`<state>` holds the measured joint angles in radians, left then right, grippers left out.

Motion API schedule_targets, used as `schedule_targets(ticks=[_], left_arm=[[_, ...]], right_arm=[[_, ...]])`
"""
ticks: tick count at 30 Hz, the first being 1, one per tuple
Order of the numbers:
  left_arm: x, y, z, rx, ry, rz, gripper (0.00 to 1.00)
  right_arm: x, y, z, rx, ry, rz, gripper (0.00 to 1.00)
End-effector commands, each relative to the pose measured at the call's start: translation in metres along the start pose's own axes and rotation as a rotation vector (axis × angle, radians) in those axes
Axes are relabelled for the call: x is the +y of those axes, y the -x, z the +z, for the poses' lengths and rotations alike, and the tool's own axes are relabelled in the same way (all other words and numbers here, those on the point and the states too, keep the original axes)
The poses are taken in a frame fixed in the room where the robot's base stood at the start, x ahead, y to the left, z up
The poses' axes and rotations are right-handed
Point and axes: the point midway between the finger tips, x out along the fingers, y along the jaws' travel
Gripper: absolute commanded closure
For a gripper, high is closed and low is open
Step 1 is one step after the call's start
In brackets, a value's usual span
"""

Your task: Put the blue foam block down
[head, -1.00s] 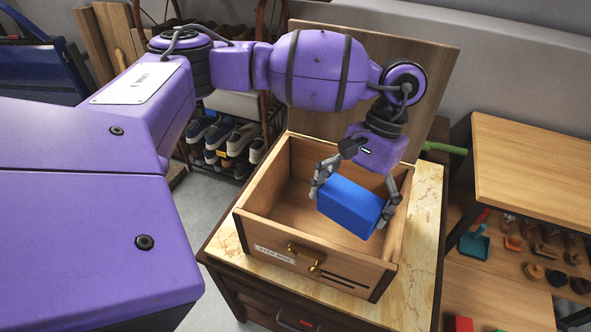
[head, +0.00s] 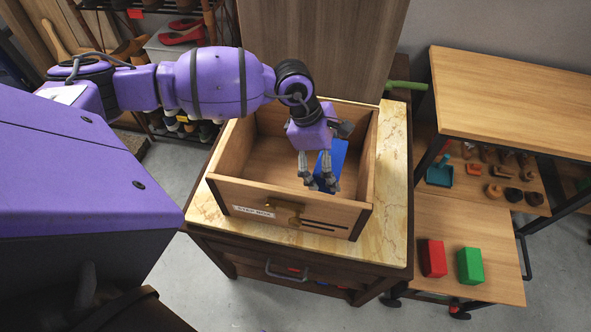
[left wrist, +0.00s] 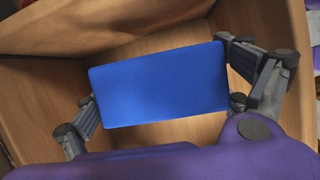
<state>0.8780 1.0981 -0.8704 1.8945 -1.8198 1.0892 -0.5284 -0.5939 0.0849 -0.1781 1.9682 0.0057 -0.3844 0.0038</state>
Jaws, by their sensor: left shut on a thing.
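The blue foam block (head: 331,165) is in my left gripper (head: 318,183), over the open wooden box (head: 233,192) in the head view. The left gripper is shut on it. In the left wrist view the block (left wrist: 160,85) spans between the fingers (left wrist: 170,107), with the box's wooden walls around it. Whether the block touches the box floor cannot be told. The gripper hides part of the block in the head view. My right gripper is not in view.
The box stands on a marble-topped cabinet (head: 395,200), its lid (head: 322,45) raised behind. At the right, a red block (head: 433,258) and a green block (head: 470,266) sit on a low shelf. A higher wooden table (head: 510,95) stands behind them.

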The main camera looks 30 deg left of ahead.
Motion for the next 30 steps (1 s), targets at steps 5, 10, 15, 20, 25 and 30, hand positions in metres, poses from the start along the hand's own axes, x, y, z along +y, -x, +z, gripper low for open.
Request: schedule_targets(ticks=[5,10,15,20,25,30], left_arm=[[-0.001,-0.002,0.0,0.0,0.083,0.029,0.33],[-0.002,-0.034,-0.013,0.003,0.091,0.026,0.33],[-0.002,-0.053,-0.022,0.003,0.088,0.027,0.32],[-0.002,-0.065,-0.027,0.003,0.089,0.026,0.33],[-0.002,-0.087,-0.036,0.003,0.088,0.027,0.33],[-0.002,-0.089,-0.037,0.003,0.085,0.028,0.33]], right_arm=[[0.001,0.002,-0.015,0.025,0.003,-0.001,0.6],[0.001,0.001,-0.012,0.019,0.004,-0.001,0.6],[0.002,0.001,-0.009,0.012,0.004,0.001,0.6],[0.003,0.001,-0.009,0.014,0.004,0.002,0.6],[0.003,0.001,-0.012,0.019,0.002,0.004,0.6],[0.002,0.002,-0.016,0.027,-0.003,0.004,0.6]])
